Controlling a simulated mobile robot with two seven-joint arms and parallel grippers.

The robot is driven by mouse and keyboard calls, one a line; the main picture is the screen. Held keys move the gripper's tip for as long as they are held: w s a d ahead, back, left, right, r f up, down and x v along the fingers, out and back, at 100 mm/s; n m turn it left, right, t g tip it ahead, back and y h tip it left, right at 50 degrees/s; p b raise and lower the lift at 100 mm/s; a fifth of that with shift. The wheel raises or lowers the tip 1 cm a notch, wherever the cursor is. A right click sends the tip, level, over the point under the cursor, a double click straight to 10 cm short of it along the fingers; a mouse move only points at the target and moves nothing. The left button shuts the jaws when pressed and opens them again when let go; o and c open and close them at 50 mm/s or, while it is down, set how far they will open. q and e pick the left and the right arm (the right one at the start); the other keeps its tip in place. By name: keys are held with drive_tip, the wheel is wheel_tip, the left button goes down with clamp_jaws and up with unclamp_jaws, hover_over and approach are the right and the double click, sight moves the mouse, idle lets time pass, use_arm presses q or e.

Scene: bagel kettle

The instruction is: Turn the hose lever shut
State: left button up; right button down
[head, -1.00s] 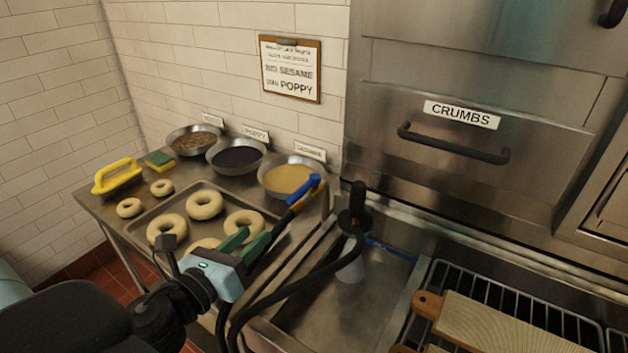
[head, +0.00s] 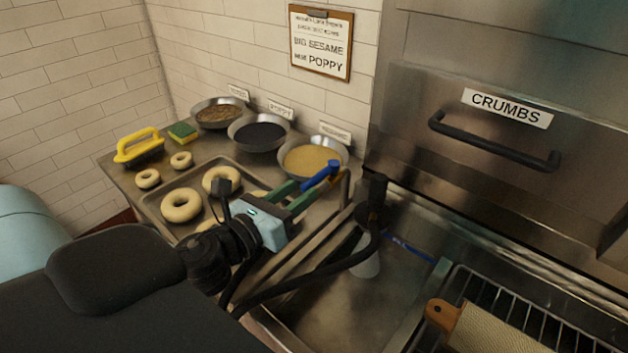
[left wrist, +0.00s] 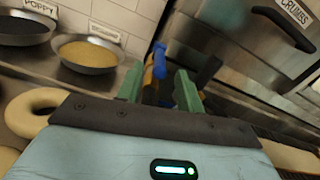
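The blue hose lever (head: 320,176) stands on a brass-yellow valve beside the sink, in front of the sesame bowl. It also shows in the left wrist view (left wrist: 159,60), with the brass part below it. My left gripper (head: 297,197) is open, its green fingers pointing at the lever. In the left wrist view the fingers (left wrist: 158,88) are apart, with the lever seen in the gap between them. I cannot tell whether either finger touches it. A black hose (head: 310,278) curves below the gripper to a black spray head (head: 374,200). My right gripper is not in view.
A tray (head: 157,209) of bagels lies left of the gripper, with seed bowls (head: 312,158) behind. The sink (head: 325,310) opens at right, then a wire rack (head: 490,300) and a wooden board (head: 490,335). A crumbs drawer handle (head: 492,142) juts out above.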

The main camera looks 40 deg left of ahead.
sight(326, 171)
use_arm(q)
drive_tip(key=w, duration=0.3)
drive_tip(key=shift+d+r, duration=0.1)
drive_tip(key=shift+r, duration=0.05)
drive_tip(key=shift+w+d, duration=0.1)
drive_tip(key=shift+w, duration=0.9)
drive_tip(key=shift+c, duration=0.5)
clamp_jaws()
